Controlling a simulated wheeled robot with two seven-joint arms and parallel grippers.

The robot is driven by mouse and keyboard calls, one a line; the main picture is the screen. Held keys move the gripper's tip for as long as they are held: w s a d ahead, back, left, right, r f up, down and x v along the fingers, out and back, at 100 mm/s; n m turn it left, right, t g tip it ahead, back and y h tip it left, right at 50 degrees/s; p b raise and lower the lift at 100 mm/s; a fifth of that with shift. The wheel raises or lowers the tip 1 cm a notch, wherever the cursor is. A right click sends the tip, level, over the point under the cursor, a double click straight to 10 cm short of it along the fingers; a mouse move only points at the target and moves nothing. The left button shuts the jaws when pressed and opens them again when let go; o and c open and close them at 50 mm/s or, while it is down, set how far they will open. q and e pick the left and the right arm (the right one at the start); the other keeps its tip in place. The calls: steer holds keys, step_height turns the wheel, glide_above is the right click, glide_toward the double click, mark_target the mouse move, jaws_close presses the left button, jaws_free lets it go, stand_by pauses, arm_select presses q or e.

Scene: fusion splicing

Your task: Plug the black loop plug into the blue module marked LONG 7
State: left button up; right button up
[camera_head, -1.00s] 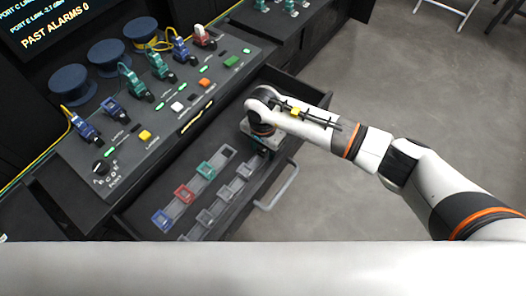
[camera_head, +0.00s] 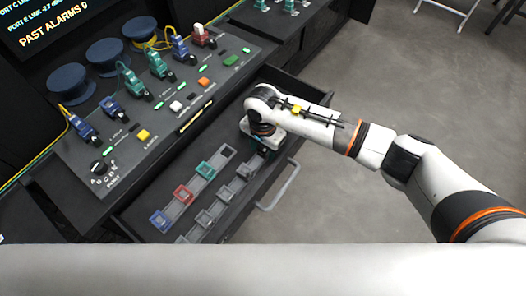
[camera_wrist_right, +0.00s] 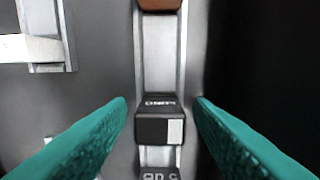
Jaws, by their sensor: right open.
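My right gripper (camera_wrist_right: 161,105) is open, with one teal fingertip on each side of a black block (camera_wrist_right: 158,128) that has a white square. This block looks like the black plug and sits on a grey rail; I see no gap closed between it and the fingers. In the head view my right gripper (camera_head: 262,147) points down into the open drawer, its fingertips mostly hidden by the wrist. Blue modules stand on the console at the left (camera_head: 82,125), beside it (camera_head: 112,108) and at the back (camera_head: 180,48); I cannot read which is LONG 7. My left gripper is not in view.

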steer(key=shift+c, duration=0.4)
jaws_close()
steer(key=shift+r, duration=0.1)
steer(key=shift+r+p, duration=1.65)
steer(key=shift+r, duration=1.3)
